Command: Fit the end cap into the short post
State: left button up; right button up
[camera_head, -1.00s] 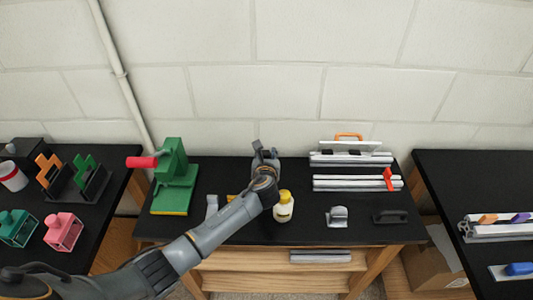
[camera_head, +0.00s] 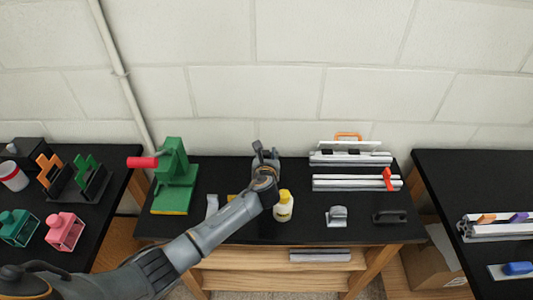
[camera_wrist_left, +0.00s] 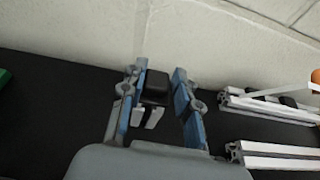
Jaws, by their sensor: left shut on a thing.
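My left gripper (camera_head: 266,152) is over the back middle of the black table. In the left wrist view its blue-padded fingers (camera_wrist_left: 160,93) are shut on a small black block, the end cap (camera_wrist_left: 156,84). Two pale prongs show just below the black block; I cannot tell whether they belong to it. A short silver-white piece, which may be the short post (camera_head: 212,205), is on the table left of my forearm. I cannot make out its open end. My right gripper is not in view.
A green press (camera_head: 173,180) with a red handle stands at left. A yellow-white bottle (camera_head: 284,206) stands close to my wrist. Long rails (camera_head: 350,183) with a red clamp lie at right. A grey bracket (camera_head: 337,216) and a black handle (camera_head: 390,217) are in front of them.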

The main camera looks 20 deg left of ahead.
pick_arm(q)
jog(key=shift+f, duration=0.2)
jog(key=shift+f+b, duration=0.55)
jog(key=shift+f, duration=0.15)
jog(key=o, duration=1)
jog(key=shift+s, duration=0.1)
jog(key=v, duration=1.2)
